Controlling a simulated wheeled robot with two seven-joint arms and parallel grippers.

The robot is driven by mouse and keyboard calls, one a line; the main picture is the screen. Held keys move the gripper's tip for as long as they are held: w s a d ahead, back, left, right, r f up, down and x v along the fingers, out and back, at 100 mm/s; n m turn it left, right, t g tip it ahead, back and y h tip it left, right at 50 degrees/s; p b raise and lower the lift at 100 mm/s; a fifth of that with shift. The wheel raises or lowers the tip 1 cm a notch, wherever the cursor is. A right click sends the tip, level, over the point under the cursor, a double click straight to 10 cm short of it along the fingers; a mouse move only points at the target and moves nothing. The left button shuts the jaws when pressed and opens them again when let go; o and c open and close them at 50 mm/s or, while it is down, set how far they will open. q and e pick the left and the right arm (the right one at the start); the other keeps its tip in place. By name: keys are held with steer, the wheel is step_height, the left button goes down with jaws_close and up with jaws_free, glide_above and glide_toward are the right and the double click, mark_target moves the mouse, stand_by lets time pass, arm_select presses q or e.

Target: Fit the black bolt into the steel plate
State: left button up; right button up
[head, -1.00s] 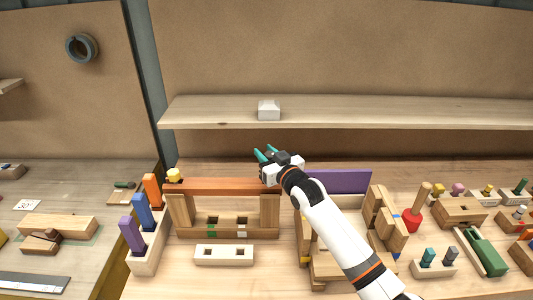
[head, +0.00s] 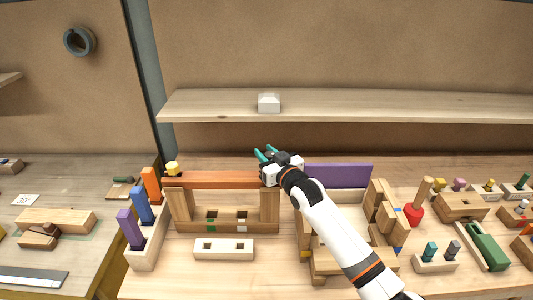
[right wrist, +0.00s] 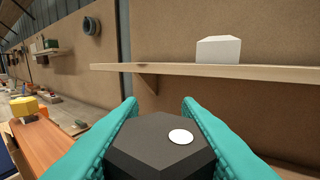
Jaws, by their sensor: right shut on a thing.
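The black bolt (right wrist: 160,145) shows in the right wrist view as a dark hexagonal head with a white dot on top. It sits between the teal fingers of my right gripper, which is shut on it. In the head view my right gripper (head: 264,154) is at the right end of an orange-brown beam (head: 215,180), above the bench. The bolt's lower part is hidden. I cannot make out the steel plate with certainty in either view. My left gripper is not in view.
A yellow hexagonal piece (head: 172,168) sits at the beam's left end. A purple panel (head: 340,175) stands right of my gripper. A rack with purple, blue and orange pegs (head: 146,247) is at left. A white block (head: 269,102) rests on the shelf (head: 400,105).

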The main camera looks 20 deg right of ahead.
steer(key=shift+f+b, duration=1.1)
steer(key=shift+f, duration=0.65)
steer(key=o, duration=1.2)
steer(key=b+v, duration=0.2)
steer(key=v, duration=1)
